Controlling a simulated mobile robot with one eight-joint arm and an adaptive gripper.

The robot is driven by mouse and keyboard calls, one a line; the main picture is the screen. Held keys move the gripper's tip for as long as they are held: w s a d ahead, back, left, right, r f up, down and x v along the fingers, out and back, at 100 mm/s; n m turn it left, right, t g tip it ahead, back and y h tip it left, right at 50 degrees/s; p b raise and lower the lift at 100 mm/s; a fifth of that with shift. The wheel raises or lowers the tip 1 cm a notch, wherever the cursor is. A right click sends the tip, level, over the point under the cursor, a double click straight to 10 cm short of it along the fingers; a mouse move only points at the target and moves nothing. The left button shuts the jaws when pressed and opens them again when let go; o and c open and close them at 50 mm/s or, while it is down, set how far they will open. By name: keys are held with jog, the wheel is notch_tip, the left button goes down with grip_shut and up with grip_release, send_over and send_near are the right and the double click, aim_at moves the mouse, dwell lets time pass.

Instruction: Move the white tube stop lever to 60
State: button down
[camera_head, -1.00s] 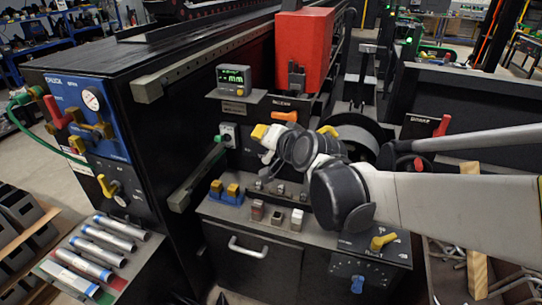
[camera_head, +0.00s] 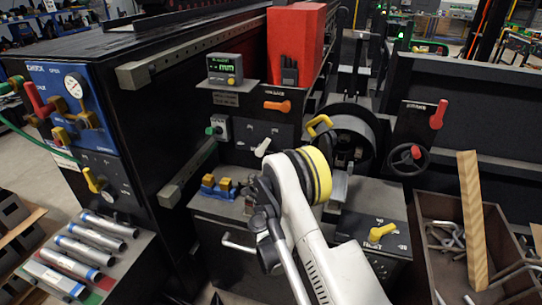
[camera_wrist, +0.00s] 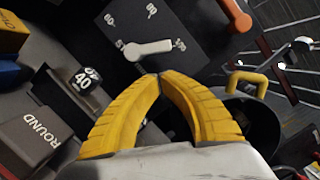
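The white lever (camera_head: 263,147) sits on the dark upright panel below the orange lever. In the wrist view the white lever (camera_wrist: 150,49) lies roughly sideways, its wide rounded end at left and its narrow end at right. White number marks surround it, one above left appearing to read 60, though they are blurred. My gripper (camera_wrist: 158,76) has two yellow fingers with tips together and nothing visible between them. The tips appear just below the lever in the wrist view; contact cannot be told. In the head view my arm hides the fingers.
An orange lever (camera_head: 277,106) is above the white one. A yellow loop handle (camera_head: 319,125) and round chuck (camera_head: 352,143) stand at right. A dark block marked 40 (camera_wrist: 84,79) and a ROUND block (camera_wrist: 32,138) are near my fingers. A yellow lever (camera_head: 382,232) is front right.

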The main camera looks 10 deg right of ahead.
aim_at(264, 146)
jog(key=shift+b+x, duration=1.3)
jog(key=shift+x, duration=3.65)
jog(key=shift+d, duration=0.1)
jog(key=shift+r+n, duration=0.15)
jog(key=shift+n, duration=0.65)
jog(key=shift+w+r+n+g+y+p, duration=0.15)
jog(key=shift+n+g+y+p, duration=0.15)
jog(key=shift+n, duration=0.5)
